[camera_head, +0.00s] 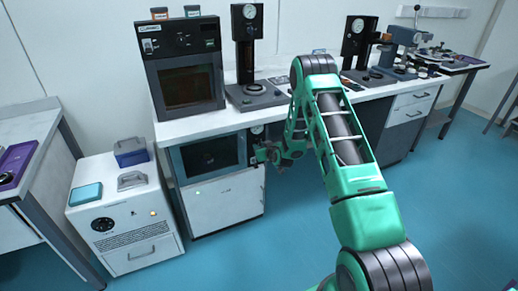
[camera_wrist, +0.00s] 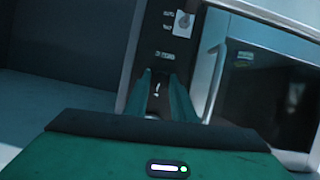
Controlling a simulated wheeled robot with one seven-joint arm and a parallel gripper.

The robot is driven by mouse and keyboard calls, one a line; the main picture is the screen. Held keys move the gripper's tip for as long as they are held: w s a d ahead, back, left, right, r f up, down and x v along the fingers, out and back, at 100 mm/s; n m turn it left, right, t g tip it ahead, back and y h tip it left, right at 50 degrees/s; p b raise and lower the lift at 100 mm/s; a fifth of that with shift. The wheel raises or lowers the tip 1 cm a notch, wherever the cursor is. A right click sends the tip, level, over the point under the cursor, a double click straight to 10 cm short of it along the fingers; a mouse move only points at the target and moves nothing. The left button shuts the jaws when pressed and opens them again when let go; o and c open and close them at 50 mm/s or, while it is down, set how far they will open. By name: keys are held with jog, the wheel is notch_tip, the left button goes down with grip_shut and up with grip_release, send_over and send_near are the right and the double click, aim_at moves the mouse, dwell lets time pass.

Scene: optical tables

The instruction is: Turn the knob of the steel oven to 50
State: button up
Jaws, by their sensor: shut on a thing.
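The steel oven (camera_head: 212,154) sits under the bench in the head view, with a dark window and a narrow dark control panel on its right side. In the wrist view its panel fills the upper middle, and its door handle (camera_wrist: 216,82) and dark door (camera_wrist: 262,90) show on the right. My gripper (camera_head: 259,157) is at the panel in the head view. In the wrist view, my gripper (camera_wrist: 160,94) is shut on the dark knob (camera_wrist: 157,90), which shows a small white mark. The fingers hide most of it, and I cannot read its setting.
A pale switch or small dial (camera_wrist: 184,23) with lettering beside it sits higher on the panel. A black oven (camera_head: 184,70) and a press-like stand (camera_head: 252,70) stand on the bench above. A white cabinet unit (camera_head: 125,215) stands to the left. The blue floor in front is clear.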

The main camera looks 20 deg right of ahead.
jog(key=m+y, duration=0.2)
jog(key=m, duration=0.1)
jog(key=shift+d+m+y, duration=0.3)
jog(key=shift+d, duration=0.05)
jog(key=shift+d+f+m+t+y, duration=0.15)
jog(key=shift+m+t+y, duration=0.25)
jog(key=shift+m+y, duration=1.05)
jog(key=shift+m+h, duration=0.35)
jog(key=shift+m, duration=0.1)
jog(key=o, duration=1.1)
jog(key=shift+c, duration=0.2)
jog(key=v, duration=1)
jog(key=shift+s, duration=0.35)
